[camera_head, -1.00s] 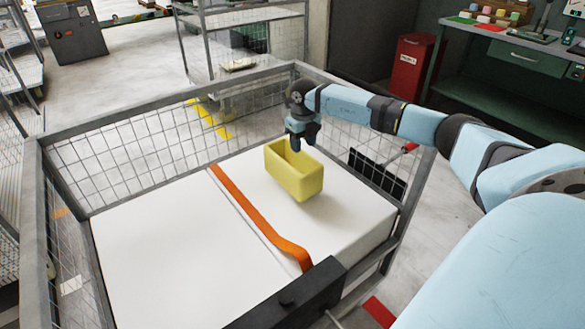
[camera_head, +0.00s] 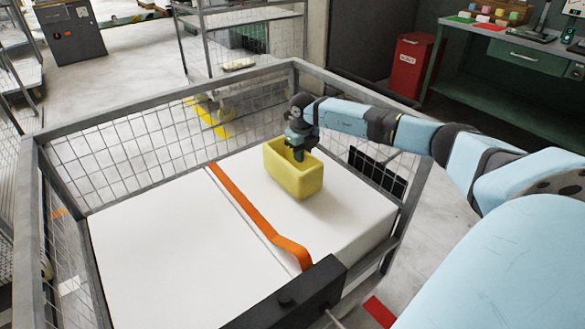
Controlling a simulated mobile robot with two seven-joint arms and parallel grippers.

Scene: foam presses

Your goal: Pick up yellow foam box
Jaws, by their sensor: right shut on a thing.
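The yellow foam box (camera_head: 297,180) is an open-topped box standing upright on the white surface inside the wire-mesh crate, right of the orange strap. My right gripper (camera_head: 299,155) comes in from the right and points down at the box's far wall, its fingertips partly inside the opening. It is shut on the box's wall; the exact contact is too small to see. The box appears to rest on the white surface. My left gripper is not in view.
The crate's metal mesh walls (camera_head: 118,158) surround the white surface (camera_head: 150,240). An orange strap (camera_head: 255,213) crosses that surface. A black block (camera_head: 290,300) sits at the near edge. A red cabinet (camera_head: 408,66) and a green workbench (camera_head: 515,55) stand behind. The white surface's left side is clear.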

